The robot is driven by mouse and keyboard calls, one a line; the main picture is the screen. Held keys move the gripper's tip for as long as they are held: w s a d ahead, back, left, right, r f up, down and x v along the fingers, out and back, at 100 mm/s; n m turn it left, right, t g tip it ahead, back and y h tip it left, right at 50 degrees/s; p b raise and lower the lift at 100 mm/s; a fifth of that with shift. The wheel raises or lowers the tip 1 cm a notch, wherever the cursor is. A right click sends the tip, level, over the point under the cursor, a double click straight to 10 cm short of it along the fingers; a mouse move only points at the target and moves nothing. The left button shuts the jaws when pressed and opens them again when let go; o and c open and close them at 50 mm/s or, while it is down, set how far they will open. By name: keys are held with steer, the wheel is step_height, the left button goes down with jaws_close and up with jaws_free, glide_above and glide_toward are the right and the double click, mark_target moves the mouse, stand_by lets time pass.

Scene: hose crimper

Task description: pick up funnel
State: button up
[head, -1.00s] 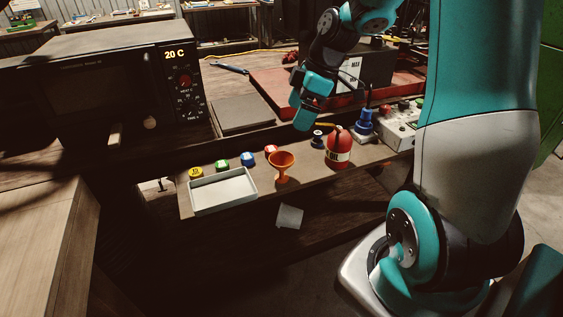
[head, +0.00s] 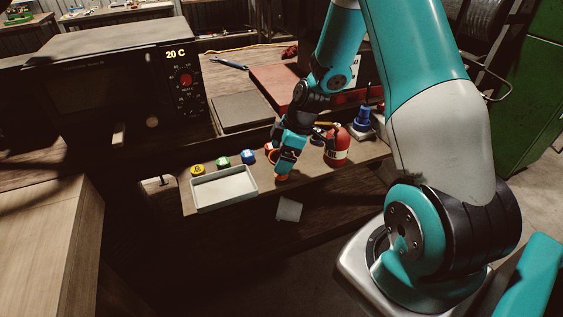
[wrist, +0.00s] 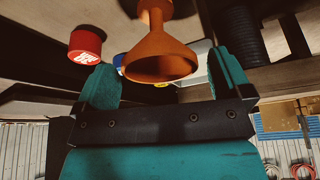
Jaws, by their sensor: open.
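The orange funnel (wrist: 160,57) shows in the wrist view between the two teal fingers of my gripper (wrist: 168,85), with its wide mouth toward the camera. I cannot tell whether either finger touches it. In the head view the funnel (head: 281,177) stands on the shelf and is mostly hidden behind my gripper (head: 288,158), which is open at it.
A blue-topped item (head: 362,121) stands farther right.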

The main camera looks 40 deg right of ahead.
steer(key=shift+x, duration=1.55)
steer(key=shift+c, duration=0.5)
steer(key=c, duration=0.9)
steer(key=shift+r, duration=0.1)
